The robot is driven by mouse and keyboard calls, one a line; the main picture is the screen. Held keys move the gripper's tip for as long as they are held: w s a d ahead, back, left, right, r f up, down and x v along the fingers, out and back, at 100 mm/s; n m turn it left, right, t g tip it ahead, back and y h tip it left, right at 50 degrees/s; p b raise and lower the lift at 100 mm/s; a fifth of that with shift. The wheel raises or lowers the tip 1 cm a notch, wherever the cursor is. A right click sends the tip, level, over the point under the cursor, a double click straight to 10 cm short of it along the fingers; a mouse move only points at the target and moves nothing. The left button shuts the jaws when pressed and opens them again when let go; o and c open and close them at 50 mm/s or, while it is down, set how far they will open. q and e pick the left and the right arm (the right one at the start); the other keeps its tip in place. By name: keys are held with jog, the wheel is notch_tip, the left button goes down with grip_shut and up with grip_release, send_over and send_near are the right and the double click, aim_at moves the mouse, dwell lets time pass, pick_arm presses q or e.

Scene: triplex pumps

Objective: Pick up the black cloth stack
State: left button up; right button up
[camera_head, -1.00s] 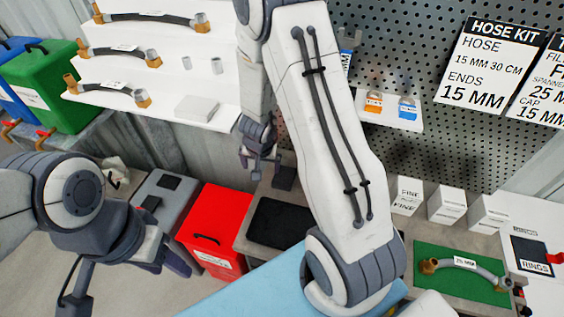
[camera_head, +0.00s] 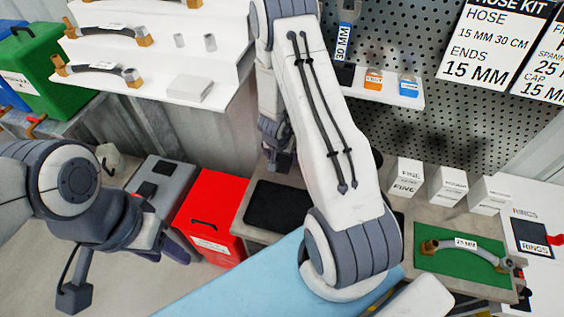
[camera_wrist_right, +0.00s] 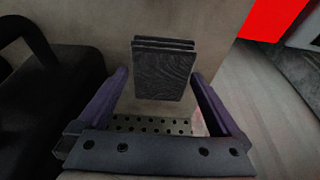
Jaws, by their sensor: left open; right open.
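The black cloth stack (camera_wrist_right: 163,70) lies on a grey bench in the right wrist view, its layered edge toward the top. In the head view, my right gripper (camera_head: 278,160) is behind and above the bench. My left gripper (camera_head: 178,248) is open and empty, left of the red box.
The red box (camera_head: 208,205) stands beside the bench's left edge. A grey case (camera_head: 160,187) is left of it. A white shelf unit (camera_head: 205,60) with hoses is behind. White boxes (camera_head: 448,185) and a green mat (camera_head: 440,262) are at right. A dark object (camera_wrist_right: 60,110) fills the wrist view's left.

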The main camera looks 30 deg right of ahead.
aim_at(282, 159)
jog(key=shift+f, duration=0.3)
dwell(0.4)
jog(key=c, duration=1.1)
notch_tip(282, 159, up, 10)
jog(key=p, duration=0.6)
jog(key=shift+r+p, duration=0.2)
jog(key=shift+p, duration=0.1)
